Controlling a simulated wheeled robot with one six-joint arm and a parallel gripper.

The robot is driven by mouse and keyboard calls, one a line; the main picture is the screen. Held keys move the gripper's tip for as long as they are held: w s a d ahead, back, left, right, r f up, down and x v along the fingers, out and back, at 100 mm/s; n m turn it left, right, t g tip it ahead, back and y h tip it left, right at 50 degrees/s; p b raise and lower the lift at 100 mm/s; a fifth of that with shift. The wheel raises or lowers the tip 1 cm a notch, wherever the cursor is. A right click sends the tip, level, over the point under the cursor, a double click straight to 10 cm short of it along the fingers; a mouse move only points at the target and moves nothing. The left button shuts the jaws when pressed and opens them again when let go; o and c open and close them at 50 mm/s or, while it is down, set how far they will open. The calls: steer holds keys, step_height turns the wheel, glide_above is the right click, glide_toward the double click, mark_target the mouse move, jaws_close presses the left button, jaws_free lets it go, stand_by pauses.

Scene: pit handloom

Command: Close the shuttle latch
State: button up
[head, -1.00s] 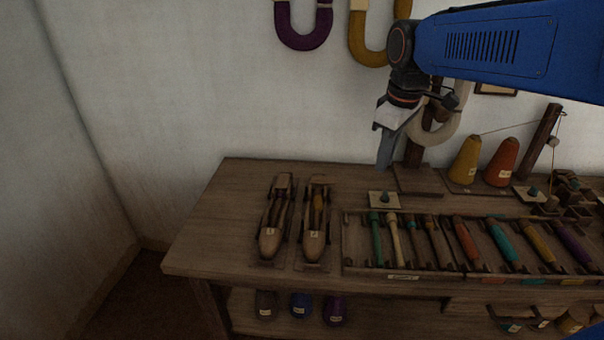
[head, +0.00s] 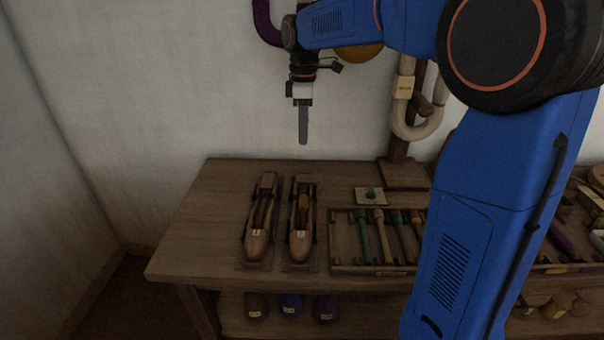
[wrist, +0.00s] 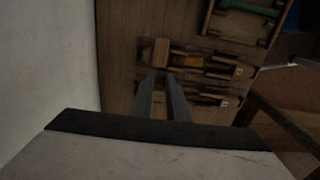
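Two wooden boat-shaped shuttles lie side by side at the left of the bench: the left shuttle (head: 257,240) and the right shuttle (head: 301,240). The right one holds a yellow bobbin (head: 303,203). Both are raised on low stands. The wrist view also shows the right shuttle (wrist: 215,67) with its yellow bobbin, and the left shuttle (wrist: 210,97) partly behind a finger. The latch is too small and dark to make out. My gripper (head: 303,140) points down, well above the bench near its back edge. In the wrist view its fingers (wrist: 160,78) are apart with nothing between them.
My arm hides much of the bench's right side. The wall (head: 130,100) is close behind. The bench's left end (head: 195,230) is clear.

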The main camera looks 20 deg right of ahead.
mark_target(304, 178)
step_height(304, 178, down, 14)
steer(key=shift+f, duration=0.15)
stand_by(0.4)
jaws_close()
